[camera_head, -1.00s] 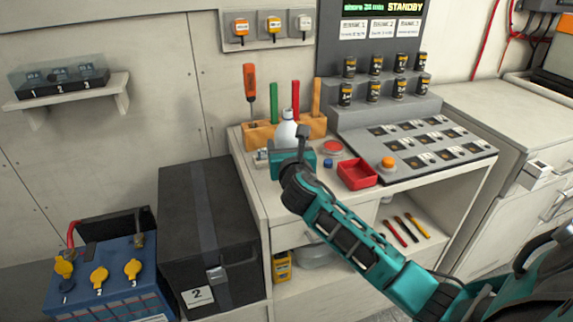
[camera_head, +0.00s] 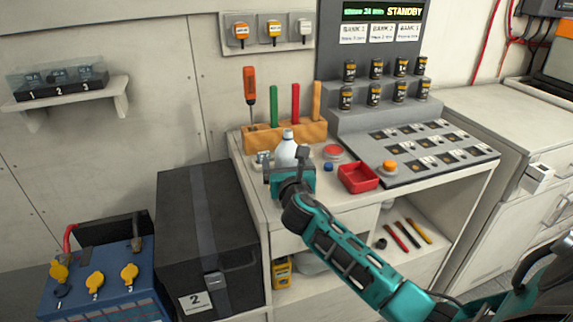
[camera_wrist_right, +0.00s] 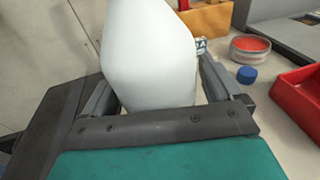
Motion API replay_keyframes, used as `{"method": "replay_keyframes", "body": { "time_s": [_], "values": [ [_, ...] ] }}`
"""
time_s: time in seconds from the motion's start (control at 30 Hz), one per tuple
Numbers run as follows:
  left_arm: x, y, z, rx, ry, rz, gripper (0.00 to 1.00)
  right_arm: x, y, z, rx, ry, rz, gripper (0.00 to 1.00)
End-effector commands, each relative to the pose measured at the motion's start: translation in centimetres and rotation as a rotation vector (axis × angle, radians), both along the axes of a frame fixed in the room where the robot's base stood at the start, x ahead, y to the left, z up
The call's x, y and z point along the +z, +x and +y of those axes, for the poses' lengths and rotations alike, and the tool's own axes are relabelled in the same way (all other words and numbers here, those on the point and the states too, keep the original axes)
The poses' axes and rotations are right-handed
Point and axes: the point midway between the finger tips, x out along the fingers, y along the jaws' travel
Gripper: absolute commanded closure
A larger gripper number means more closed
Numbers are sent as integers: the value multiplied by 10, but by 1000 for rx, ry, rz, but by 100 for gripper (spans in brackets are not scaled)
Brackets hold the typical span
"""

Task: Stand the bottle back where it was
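The white bottle (camera_head: 285,152) is near the front left of the workbench top, in front of the orange tool block. My right gripper (camera_head: 290,178) reaches it from the front, and its jaws are around the bottle's body. In the right wrist view the bottle (camera_wrist_right: 150,50) fills the space between the two fingers (camera_wrist_right: 160,95), which lie close against its sides. The bottle's base is hidden behind the gripper, so I cannot tell whether it touches the bench. My left gripper is not in view.
A black case (camera_head: 208,235) stands left of the bench (camera_head: 290,243).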

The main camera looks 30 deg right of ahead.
Motion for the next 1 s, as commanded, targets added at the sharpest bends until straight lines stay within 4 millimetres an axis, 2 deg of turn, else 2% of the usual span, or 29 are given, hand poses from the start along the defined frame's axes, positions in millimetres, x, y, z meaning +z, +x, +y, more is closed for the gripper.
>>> {"method": "replay_keyframes", "body": {
  "time_s": [0.27,0.37,0.8,1.0],
  "values": [
    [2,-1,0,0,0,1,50,4,-2,1,0,0,0,8],
    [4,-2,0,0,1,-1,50,5,-14,6,1,0,1,8],
    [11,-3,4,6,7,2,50,14,-92,42,1,1,2,8],
    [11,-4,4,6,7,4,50,16,-107,49,0,1,0,8]
  ]
}}
